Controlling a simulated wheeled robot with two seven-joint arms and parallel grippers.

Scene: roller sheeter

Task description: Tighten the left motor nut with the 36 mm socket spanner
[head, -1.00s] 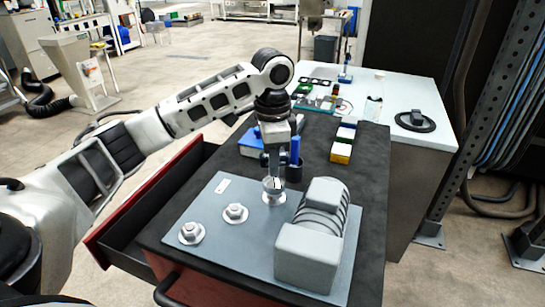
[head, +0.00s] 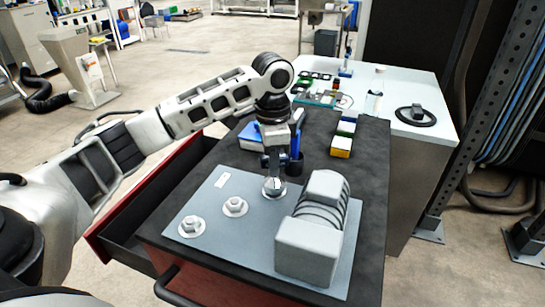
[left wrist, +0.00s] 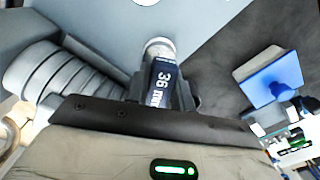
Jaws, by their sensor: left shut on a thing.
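The 36 mm socket spanner (left wrist: 163,82) has a dark blue body marked "36 mm" and a silver socket end. My left gripper (head: 273,166) is shut on it and holds it upright, socket down, over the plate's far fixing point beside the grey motor (head: 313,232). The socket end (head: 273,187) hides what is under it, so I cannot tell how fully it sits on a nut. Two other silver hex nuts with washers show on the grey plate (head: 223,250): a middle one (head: 235,206) and a near-left one (head: 191,226). My right gripper is not in view.
An open red drawer (head: 150,190) is at the left. A white table (head: 425,97) stands behind.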

